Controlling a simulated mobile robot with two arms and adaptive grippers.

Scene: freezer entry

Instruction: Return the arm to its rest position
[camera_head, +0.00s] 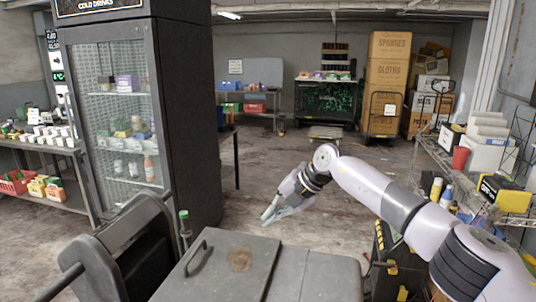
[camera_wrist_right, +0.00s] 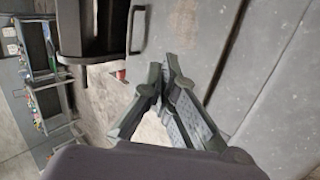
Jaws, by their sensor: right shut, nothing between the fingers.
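My right arm comes in from the right in the head view, bent at the elbow. My right gripper (camera_head: 268,216) hangs at its end, above the far side of a grey chest with a lid (camera_head: 215,262). In the wrist view the fingertips of this gripper (camera_wrist_right: 164,66) are together with nothing between them. The grey lid also shows behind the fingers in the wrist view (camera_wrist_right: 205,40). The gripper appears apart from the chest. My left gripper is not in either view.
A tall drinks cooler (camera_head: 125,130) with a glass door stands at the left. A wire shelf (camera_head: 455,180) with bottles and boxes is at the right. A green-capped bottle (camera_head: 184,226) is beside the chest. The concrete floor (camera_head: 265,165) is open in the middle.

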